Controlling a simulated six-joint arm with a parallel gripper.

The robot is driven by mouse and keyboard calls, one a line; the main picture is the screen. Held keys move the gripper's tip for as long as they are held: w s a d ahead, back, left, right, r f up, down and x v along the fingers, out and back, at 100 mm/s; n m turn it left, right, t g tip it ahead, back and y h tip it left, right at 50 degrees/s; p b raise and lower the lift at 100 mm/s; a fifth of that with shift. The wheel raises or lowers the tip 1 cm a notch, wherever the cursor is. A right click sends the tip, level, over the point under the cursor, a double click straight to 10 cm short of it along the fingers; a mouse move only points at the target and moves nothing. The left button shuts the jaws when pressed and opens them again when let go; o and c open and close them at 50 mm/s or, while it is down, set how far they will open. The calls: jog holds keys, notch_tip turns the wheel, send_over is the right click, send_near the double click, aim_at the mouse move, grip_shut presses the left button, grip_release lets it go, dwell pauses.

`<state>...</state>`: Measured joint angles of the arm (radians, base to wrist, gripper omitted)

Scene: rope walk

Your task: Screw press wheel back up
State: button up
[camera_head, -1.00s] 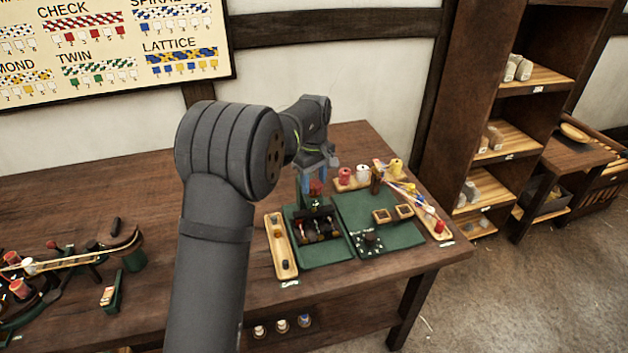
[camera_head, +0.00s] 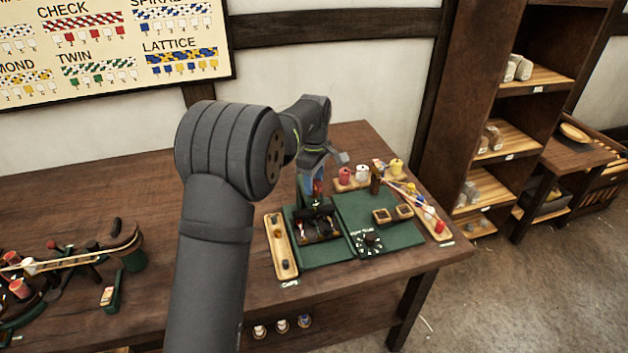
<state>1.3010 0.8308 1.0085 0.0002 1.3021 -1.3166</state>
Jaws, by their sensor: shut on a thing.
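The screw press is a dark frame (camera_head: 318,228) on a green base (camera_head: 318,255) at the table's right part. Its red wheel (camera_head: 318,187) is at the top of the press, largely hidden by my gripper. My gripper (camera_head: 314,180) points down from above and is shut on the wheel. The fingers are small in this view and partly covered by the wrist.
A wooden tray (camera_head: 274,234) stands left of the press. A green board (camera_head: 400,236) with a dial (camera_head: 370,239) and two small square frames lies to the right. Spools (camera_head: 362,172) stand behind.

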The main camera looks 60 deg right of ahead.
aim_at(314, 184)
jog(key=o, duration=1)
notch_tip(314, 184, up, 18)
jog(key=shift+f, duration=0.25)
jog(key=shift+f, duration=0.1)
notch_tip(314, 184, down, 17)
jog(key=shift+f, duration=0.15)
dwell(0.6)
